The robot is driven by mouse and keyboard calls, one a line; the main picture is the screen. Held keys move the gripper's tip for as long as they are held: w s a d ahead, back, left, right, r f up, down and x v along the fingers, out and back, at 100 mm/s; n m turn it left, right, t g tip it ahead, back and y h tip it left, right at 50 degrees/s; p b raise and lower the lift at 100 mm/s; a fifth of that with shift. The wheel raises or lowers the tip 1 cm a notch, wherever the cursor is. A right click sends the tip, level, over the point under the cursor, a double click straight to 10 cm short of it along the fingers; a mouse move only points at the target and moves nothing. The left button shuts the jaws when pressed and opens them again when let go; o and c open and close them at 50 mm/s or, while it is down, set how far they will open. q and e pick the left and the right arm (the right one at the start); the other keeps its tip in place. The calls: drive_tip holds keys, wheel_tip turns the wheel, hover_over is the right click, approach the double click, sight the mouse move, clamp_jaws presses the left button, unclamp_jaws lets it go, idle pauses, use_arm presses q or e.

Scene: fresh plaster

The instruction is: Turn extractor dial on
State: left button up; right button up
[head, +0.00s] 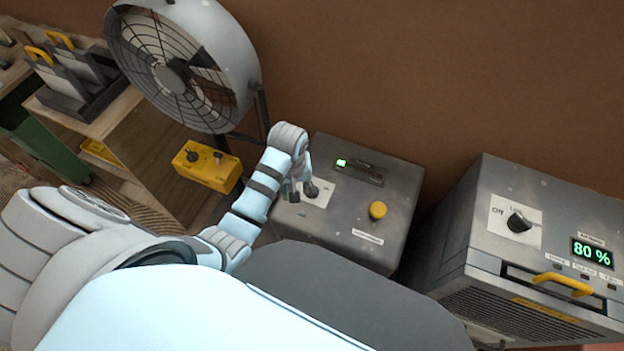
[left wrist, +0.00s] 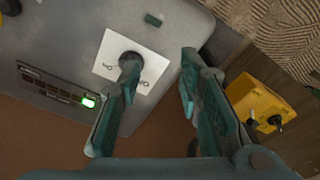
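A grey control box (head: 395,215) stands in the middle of the head view, with a dark dial (head: 311,187) on a white plate (head: 324,200). In the left wrist view the dial (left wrist: 130,58) sits on its white plate (left wrist: 152,72), partly hidden by one finger. My left gripper (head: 301,191) is at the dial. In the left wrist view the left gripper (left wrist: 158,76) is open, with one finger overlapping the dial and the other off the plate's edge. I cannot tell whether it touches the dial. My right gripper is not in view.
The box has a lit green indicator (head: 341,162) and a yellow button (head: 378,210). A grey unit (head: 465,220) at right has another dial (head: 519,222) and reads 80 %. A large fan (head: 225,50) and a yellow switch box (head: 208,165) are at left.

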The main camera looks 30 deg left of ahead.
sight(312, 187)
use_arm(q)
drive_tip(key=w+d+r+n+g, duration=0.1)
drive_tip(key=w+d+r+n, duration=0.15)
drive_tip(key=w+r, duration=0.45)
drive_tip(key=f+b, duration=0.1)
drive_tip(key=f, duration=0.3)
drive_tip(key=f+b, duration=0.1)
drive_tip(key=f, duration=0.4)
drive_tip(key=f+b, duration=0.2)
drive_tip(key=f, duration=0.3)
drive_tip(key=shift+s+a+f, duration=0.1)
drive_tip(key=shift+s+a, duration=0.2)
drive_tip(key=shift+a, duration=0.1)
clamp_jaws()
